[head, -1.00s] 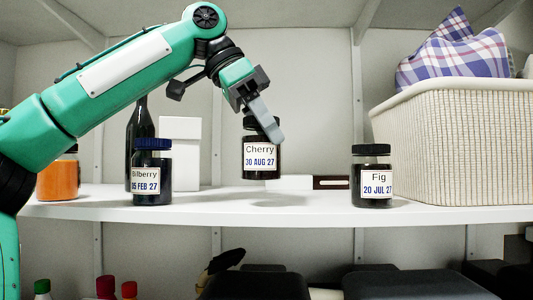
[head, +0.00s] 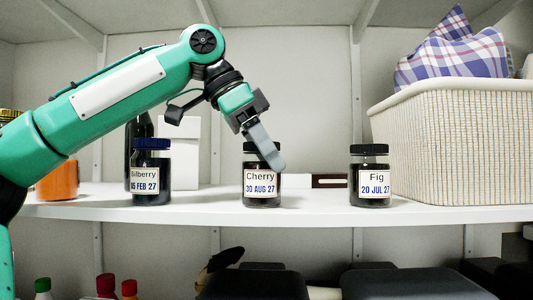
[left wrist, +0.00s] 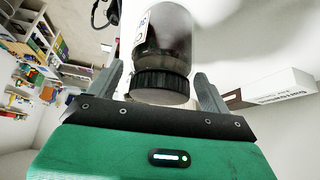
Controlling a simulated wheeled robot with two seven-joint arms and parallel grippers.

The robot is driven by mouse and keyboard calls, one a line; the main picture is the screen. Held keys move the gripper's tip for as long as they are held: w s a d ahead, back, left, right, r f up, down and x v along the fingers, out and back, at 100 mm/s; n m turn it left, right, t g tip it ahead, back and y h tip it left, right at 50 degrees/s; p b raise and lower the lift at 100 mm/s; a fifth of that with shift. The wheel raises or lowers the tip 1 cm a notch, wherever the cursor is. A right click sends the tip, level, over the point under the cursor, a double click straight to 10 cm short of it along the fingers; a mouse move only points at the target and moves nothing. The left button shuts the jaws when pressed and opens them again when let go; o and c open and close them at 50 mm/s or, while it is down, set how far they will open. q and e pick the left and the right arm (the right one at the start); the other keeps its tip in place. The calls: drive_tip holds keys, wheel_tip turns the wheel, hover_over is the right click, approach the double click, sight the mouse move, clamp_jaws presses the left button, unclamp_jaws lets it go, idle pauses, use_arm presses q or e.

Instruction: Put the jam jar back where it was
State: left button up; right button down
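The Cherry jam jar (head: 262,190), dark with a black lid and a label reading 30 AUG 27, stands upright on the white shelf (head: 310,212) between two other jars. My left gripper (head: 272,160) reaches down from the upper left, its fingers at the jar's lid. In the left wrist view the jar's black lid (left wrist: 160,85) lies between the two fingers, with a narrow gap on each side, so the gripper looks open around it. One finger hides part of the lid in the head view. My right gripper is out of view.
The Bilberry jar (head: 151,180) stands to the left and the Fig jar (head: 370,180) to the right. Behind are a white box (head: 180,150) and a dark bottle (head: 139,130). A woven basket (head: 450,150) fills the right end. Shelf is clear between the jars.

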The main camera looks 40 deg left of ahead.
use_arm(q)
drive_tip(key=shift+s+a+r, duration=0.1)
drive_tip(key=shift+a+r, duration=0.1)
drive_tip(key=shift+r, duration=0.3)
drive_tip(key=b+v, duration=0.1)
drive_tip(key=v, duration=1)
